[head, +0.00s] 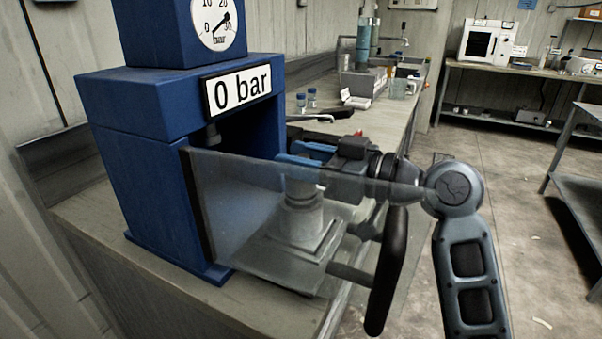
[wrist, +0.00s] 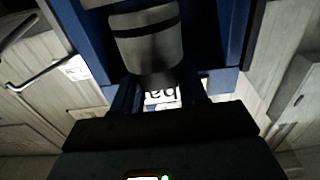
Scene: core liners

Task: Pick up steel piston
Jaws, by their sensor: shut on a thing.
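The steel piston (head: 302,190) is a pale grey cylinder seen through the clear door in the head view. It is upright above a stepped square base (head: 290,243); I cannot tell whether the two touch. My gripper (head: 303,163) comes in from the right, behind the door, with its blue fingers shut on the upper part of the piston. In the wrist view a grey cylinder with a dark band (wrist: 146,42), seemingly the piston, is just beyond the fingers (wrist: 160,95). The fingers partly hide its near end.
A blue press (head: 150,180) with a gauge and a "0 bar" sign (head: 238,91) stands to the left on the bench (head: 100,235). Its clear door (head: 235,205), with a black handle (head: 387,270), is swung open in front of my gripper.

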